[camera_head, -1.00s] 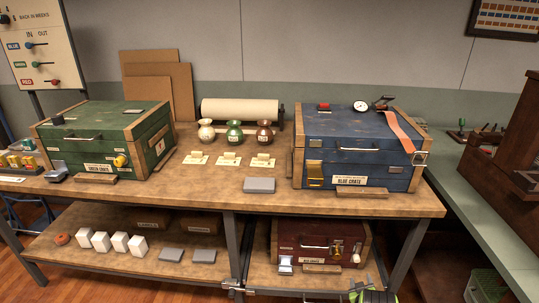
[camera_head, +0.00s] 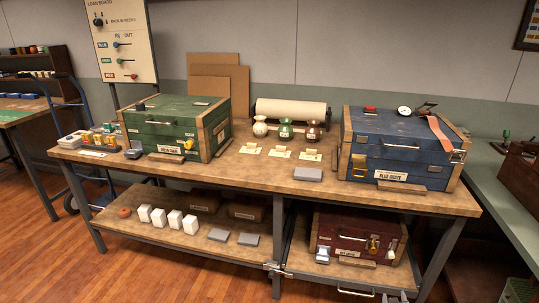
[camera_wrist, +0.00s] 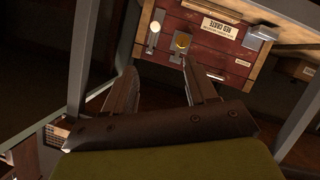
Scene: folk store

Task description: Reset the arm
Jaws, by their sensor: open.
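My gripper (camera_wrist: 159,68) shows in the wrist view with its two dark fingers spread and nothing between them. It points toward the front of the red crate (camera_wrist: 180,32), which appears upside down there, with free space between fingers and crate. In the head view the red crate (camera_head: 335,236) sits shut on the lower shelf at the right, with a handle, latches and a label on its front. I cannot clearly make out my gripper in the head view.
The workbench (camera_head: 250,178) holds a green crate (camera_head: 158,128), a blue crate (camera_head: 392,155), three small vases (camera_head: 286,130) and a paper roll (camera_head: 292,110). White blocks (camera_head: 160,217) stand on the lower shelf (camera_head: 120,228). Table legs (camera_wrist: 78,60) flank the fingers. Floor (camera_head: 35,235) at left is clear.

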